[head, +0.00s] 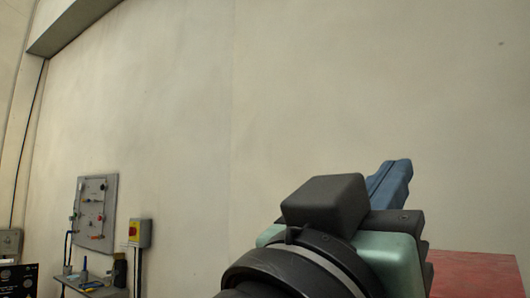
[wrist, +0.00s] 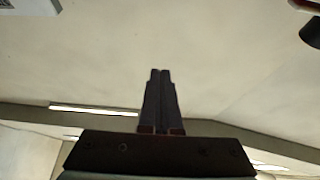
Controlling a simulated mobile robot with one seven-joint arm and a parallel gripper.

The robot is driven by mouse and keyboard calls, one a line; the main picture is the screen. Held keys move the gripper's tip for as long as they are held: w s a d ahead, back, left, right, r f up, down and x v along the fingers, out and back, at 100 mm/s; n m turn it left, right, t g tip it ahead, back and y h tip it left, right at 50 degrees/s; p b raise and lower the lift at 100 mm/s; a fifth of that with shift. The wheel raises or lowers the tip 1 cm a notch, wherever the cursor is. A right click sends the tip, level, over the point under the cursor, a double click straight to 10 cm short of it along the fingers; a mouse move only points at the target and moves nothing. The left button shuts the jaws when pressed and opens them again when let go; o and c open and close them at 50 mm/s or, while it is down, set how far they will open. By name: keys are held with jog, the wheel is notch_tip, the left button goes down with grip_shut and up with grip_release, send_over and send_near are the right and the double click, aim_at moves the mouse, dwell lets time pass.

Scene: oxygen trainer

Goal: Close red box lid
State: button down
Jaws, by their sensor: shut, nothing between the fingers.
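A flat red surface (head: 475,274) shows at the lower right of the head view, partly hidden behind my gripper and cut off by the frame edge. It looks like part of the red box, but I cannot tell whether it is the lid. My gripper (head: 398,170) is raised in front of the pale wall, its blue fingers pointing up and away. In the wrist view my gripper (wrist: 160,72) is shut and empty, with its fingers together against a pale background. The red box cannot be made out in the wrist view.
A grey panel (head: 94,212) with fittings hangs on the wall at the left. The wall's middle is bare. A dark object (wrist: 311,32) shows at the wrist view's upper right.

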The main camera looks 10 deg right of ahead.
notch_tip(320, 180, down, 11)
jog(key=s+a+t+h+b, duration=0.1)
jog(key=a+t+h+b, duration=0.1)
jog(key=b, duration=0.9)
jog(key=shift+s+b, duration=0.25)
jog(key=shift+b, duration=0.05)
jog(key=shift+w+d+f, duration=0.1)
jog(key=shift+f, duration=0.1)
jog(key=shift+r, duration=0.1)
